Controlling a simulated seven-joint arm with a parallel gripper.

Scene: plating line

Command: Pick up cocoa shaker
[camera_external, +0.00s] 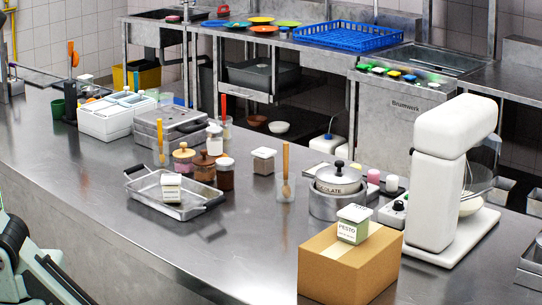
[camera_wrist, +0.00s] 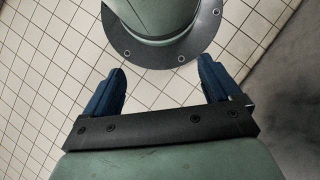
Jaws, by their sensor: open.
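A small clear jar with dark brown contents and a white lid (camera_external: 225,174) stands on the steel counter (camera_external: 235,255), right of the wire-handled tray; it looks like the cocoa shaker, though its label is not readable. It stands upright among other jars. My gripper (camera_wrist: 162,68) shows in the wrist view with its two blue fingers wide apart and nothing between them. It points at the tiled floor and a round green base, far from the jars. The external view shows only part of my arm at the lower left, not my gripper.
Close to the brown jar are two wooden-lidded jars (camera_external: 203,166), a white-lidded shaker (camera_external: 214,139) and a steel tray (camera_external: 192,208). A cardboard box (camera_external: 335,274) with a pesto container (camera_external: 352,225) and a white mixer (camera_external: 438,180) stand right. The front left counter is clear.

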